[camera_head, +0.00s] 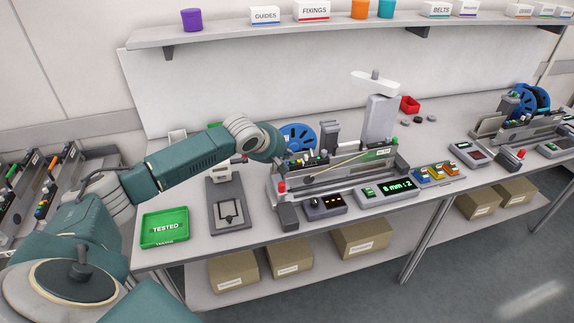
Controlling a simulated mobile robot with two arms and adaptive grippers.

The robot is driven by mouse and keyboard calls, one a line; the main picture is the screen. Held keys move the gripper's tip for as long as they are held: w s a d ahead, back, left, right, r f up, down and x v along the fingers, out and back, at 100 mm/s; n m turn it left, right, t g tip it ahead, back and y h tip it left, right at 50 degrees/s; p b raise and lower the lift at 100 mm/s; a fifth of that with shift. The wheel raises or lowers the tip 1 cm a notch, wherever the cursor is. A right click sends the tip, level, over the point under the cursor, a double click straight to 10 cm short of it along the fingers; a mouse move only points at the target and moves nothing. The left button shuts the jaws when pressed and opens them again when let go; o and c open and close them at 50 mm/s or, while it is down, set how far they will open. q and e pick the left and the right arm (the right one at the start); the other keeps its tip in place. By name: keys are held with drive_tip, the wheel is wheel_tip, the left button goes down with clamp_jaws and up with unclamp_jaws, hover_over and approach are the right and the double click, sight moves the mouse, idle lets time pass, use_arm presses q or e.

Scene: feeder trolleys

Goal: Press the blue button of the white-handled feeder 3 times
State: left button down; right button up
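A long grey feeder (345,177) with a blue reel (298,137) at its back left lies on a fixture in the middle of the bench. Small coloured parts sit along its top left. I cannot make out a white handle or a blue button on it at this size. My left arm reaches in from the left, and my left gripper (279,161) is at the feeder's left end. The gripper is small and dark, and I cannot tell whether it touches anything or how its fingers stand. My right gripper is not in view.
A green TESTED tray (165,228) and a grey plate fixture (228,205) are at the left. A display reading "8 mm:2" (387,190) and a bin block (437,174) stand in front. Another feeder (535,131) is far right. More feeders are at far left.

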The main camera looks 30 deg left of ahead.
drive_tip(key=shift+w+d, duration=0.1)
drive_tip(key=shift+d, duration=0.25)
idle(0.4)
use_arm(q)
drive_tip(key=shift+f, duration=0.15)
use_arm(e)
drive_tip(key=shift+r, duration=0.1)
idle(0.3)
use_arm(q)
drive_tip(key=shift+f, duration=0.25)
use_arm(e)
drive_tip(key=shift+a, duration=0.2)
use_arm(q)
drive_tip(key=shift+f, duration=0.3)
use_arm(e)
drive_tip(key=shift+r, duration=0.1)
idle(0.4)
use_arm(q)
drive_tip(key=shift+r+p, duration=0.75)
drive_tip(key=shift+p, duration=0.25)
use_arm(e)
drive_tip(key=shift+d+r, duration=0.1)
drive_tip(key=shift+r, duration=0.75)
